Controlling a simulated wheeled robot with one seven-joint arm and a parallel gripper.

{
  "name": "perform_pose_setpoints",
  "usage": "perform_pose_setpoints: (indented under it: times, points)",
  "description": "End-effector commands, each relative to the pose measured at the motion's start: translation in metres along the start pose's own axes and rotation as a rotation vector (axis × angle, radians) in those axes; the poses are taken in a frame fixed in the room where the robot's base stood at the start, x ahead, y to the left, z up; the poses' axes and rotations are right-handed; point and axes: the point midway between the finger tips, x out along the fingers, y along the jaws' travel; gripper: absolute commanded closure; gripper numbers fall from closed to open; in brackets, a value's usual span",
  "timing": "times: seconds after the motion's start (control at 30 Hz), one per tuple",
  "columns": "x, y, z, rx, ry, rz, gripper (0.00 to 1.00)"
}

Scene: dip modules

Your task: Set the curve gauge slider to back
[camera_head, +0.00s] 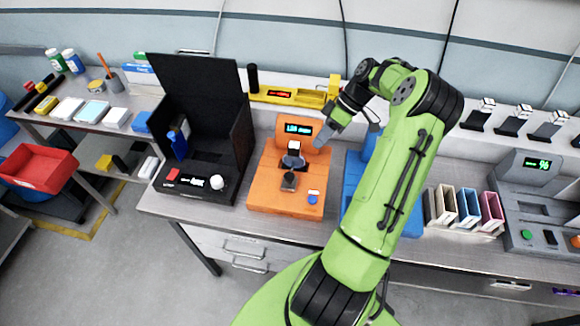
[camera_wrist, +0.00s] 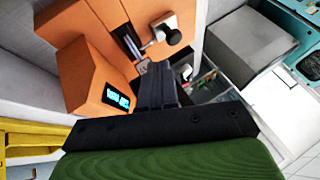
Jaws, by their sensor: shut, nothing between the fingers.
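An orange device (camera_head: 262,190) with a lit teal display (camera_head: 298,129) stands on the workbench. No label that I can read names the curve gauge; this device has a slot and a dark slider-like knob (camera_head: 289,182) on its top. My gripper (camera_head: 322,140) is at the device's upper right in the head view. Its dark fingers (camera_wrist: 157,82) are together and empty, apart from the knob.
A black open-lidded box (camera_head: 170,195) stands left of the orange device. A yellow instrument (camera_head: 288,96) with a red display lies behind it. A blue device (camera_head: 352,185) is to the right, partly hidden by my arm. Upright coloured holders (camera_head: 467,207) stand farther right.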

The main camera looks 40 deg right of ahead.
Motion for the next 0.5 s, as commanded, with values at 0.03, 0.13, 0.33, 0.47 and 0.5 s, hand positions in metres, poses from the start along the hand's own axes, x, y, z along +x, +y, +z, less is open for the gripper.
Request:
perform_pose_setpoints:
  times: [0.03,0.13,0.33,0.47,0.5]
  points:
    - [0.000,0.002,0.003,-0.002,0.011,-0.002,1.00]
    - [0.000,0.003,0.004,-0.006,0.015,-0.004,1.00]
    - [0.000,0.003,0.004,-0.005,0.014,-0.003,1.00]
    - [0.009,0.003,0.004,-0.004,0.013,-0.006,1.00]
    - [0.015,0.003,0.004,-0.003,0.013,-0.007,1.00]
